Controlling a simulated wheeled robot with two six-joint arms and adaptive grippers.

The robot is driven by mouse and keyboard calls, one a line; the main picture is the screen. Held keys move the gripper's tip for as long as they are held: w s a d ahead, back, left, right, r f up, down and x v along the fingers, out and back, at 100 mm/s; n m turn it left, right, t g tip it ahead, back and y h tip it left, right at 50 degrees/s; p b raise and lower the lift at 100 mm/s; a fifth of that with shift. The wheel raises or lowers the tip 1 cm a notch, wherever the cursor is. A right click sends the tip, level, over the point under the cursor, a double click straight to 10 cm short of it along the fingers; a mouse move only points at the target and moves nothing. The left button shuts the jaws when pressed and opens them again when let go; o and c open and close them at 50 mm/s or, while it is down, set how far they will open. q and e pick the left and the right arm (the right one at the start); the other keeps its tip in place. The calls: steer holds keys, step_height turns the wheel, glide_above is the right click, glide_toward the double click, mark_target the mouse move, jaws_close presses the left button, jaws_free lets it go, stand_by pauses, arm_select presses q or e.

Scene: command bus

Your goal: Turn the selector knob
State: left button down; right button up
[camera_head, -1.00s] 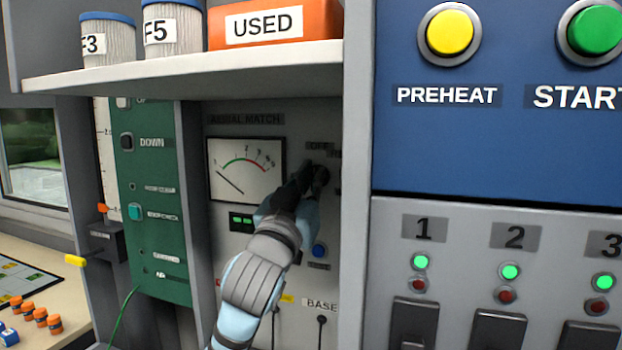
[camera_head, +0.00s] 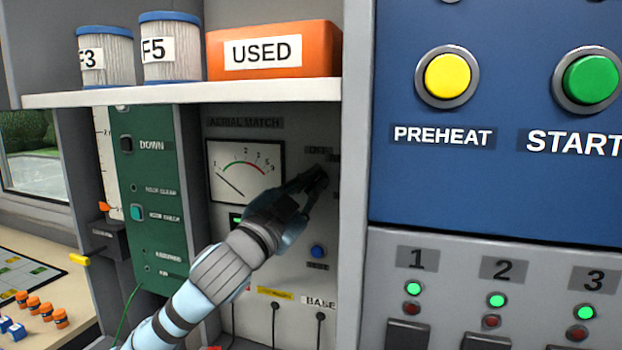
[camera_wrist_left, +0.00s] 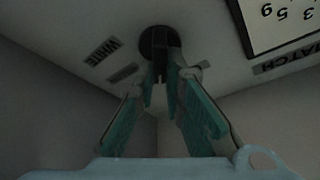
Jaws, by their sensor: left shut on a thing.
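The selector knob (camera_wrist_left: 158,42) is dark and round, on the grey AERIAL MATCH panel (camera_head: 232,148). In the head view it is mostly covered by my left gripper (camera_head: 318,180). In the left wrist view my left gripper (camera_wrist_left: 162,72) has its two teal-padded fingers closed in on the knob, gripping its dark front part. Small labels sit beside the knob; one reads WHITE (camera_wrist_left: 102,52). The meter (camera_head: 246,170) left of the knob has its needle toward the low left end. My right gripper is not in view.
A shelf (camera_head: 180,94) with filters and an orange USED box (camera_head: 272,50) overhangs the panel. A grey divider (camera_head: 354,200) stands close on the right. A blue button (camera_head: 318,251) and BASE cables (camera_head: 320,318) lie below. A green panel (camera_head: 152,200) is at left.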

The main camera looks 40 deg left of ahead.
arm_select(q)
steer(key=shift+m, duration=0.4)
steer(key=c, duration=1.7)
jaws_free()
